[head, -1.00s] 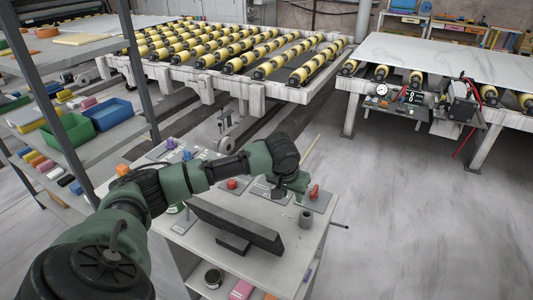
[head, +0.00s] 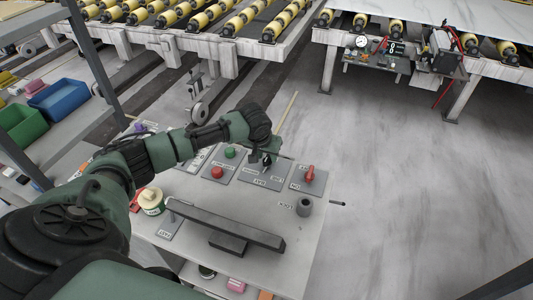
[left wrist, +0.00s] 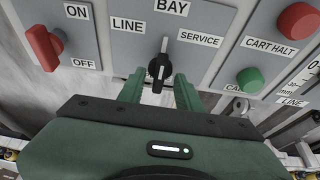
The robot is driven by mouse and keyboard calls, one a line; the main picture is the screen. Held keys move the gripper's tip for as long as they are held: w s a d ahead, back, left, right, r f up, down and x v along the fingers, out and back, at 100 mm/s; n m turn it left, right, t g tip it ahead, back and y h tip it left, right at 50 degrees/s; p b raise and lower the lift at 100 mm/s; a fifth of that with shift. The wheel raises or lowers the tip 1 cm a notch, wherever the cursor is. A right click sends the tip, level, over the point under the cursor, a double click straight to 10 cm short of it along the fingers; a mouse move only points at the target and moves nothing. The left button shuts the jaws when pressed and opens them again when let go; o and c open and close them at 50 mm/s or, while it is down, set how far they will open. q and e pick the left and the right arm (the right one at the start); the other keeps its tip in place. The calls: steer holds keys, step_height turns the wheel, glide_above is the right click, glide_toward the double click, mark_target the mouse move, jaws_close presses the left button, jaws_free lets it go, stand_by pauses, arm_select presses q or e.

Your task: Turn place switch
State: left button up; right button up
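The place switch (left wrist: 159,67) is a black rotary knob with a white pointer, on a grey plate marked LINE, BAY and SERVICE. In the left wrist view its pointer is up toward BAY, slightly right of vertical. My left gripper (left wrist: 158,84) is open, with one green finger on each side of the knob's lower part. Gaps show between fingers and knob, so it is not gripped. In the head view my left gripper (head: 264,153) is over the switch plate (head: 258,182) and partly hides the knob. My right gripper is not in view.
A red ON/OFF switch (head: 309,173) sits right of the plate. A green button (head: 230,153) and red button (head: 217,172) sit left.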

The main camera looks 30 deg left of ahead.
arm_select(q)
steer(key=shift+f, duration=0.15)
jaws_close()
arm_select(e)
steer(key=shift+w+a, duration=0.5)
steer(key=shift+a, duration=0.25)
